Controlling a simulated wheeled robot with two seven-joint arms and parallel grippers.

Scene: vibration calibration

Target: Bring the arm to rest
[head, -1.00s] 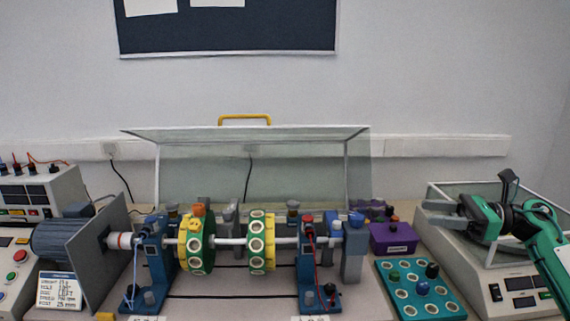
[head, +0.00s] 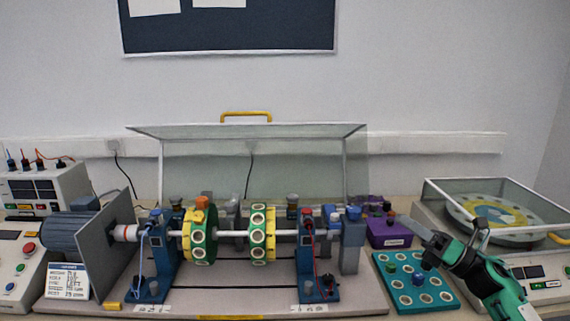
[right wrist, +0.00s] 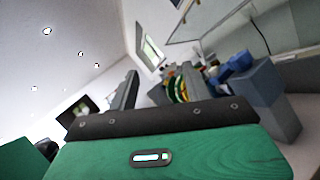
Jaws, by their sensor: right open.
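My right gripper (head: 412,241) is in the right part of the head view, in front of the teal tray and the purple box, with its fingers pointing up and left. It is open, with nothing visible between its fingers. In the right wrist view its two grey fingers (right wrist: 160,88) stand apart, with the rotor rig blurred beyond them. My green right arm (head: 497,287) comes in from the lower right. My left gripper is not in view.
The rotor rig has two yellow-green discs (head: 199,237) on a shaft between blue pedestals (head: 318,265), under a raised clear cover (head: 250,165). The teal tray (head: 386,272) with knobs and the purple box (head: 384,236) lie right of it. A glass-lidded machine (head: 437,199) stands far right.

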